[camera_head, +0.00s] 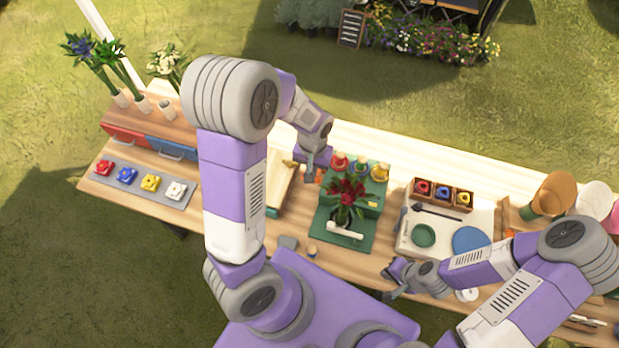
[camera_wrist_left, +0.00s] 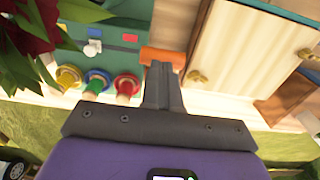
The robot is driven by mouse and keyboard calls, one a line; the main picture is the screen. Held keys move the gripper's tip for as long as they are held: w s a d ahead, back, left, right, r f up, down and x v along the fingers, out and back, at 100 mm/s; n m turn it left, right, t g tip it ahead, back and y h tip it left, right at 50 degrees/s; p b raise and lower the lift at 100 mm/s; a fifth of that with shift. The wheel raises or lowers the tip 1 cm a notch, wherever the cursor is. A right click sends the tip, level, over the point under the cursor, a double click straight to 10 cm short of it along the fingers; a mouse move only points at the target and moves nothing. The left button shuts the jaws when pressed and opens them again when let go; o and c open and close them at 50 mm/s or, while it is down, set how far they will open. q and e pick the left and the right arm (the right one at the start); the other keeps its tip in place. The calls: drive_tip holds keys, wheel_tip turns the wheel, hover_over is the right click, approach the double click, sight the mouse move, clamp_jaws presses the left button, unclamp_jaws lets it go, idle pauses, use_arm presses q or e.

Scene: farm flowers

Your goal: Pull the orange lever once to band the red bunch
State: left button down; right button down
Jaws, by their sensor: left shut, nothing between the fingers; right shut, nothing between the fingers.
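The red bunch (camera_head: 347,193) stands upright in the green banding stand (camera_head: 366,232), with a white bar across its front. It also shows at the left edge of the left wrist view (camera_wrist_left: 25,35). The orange lever (camera_head: 320,175) is at the stand's left side; in the left wrist view the lever (camera_wrist_left: 165,57) lies right at my fingertips. My left gripper (camera_head: 306,171) is shut and empty, its fingertips overlapping the lever; I cannot tell if they touch. My right gripper (camera_head: 387,284) is shut and empty, low over the table's front edge.
To the right are a box of coloured pieces (camera_head: 442,195) and a blue disc (camera_head: 470,240). Coloured buttons (camera_head: 150,183) lie at left.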

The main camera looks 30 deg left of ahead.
use_arm(q)
drive_tip(key=shift+f, duration=0.15)
use_arm(e)
drive_tip(key=shift+f, duration=0.15)
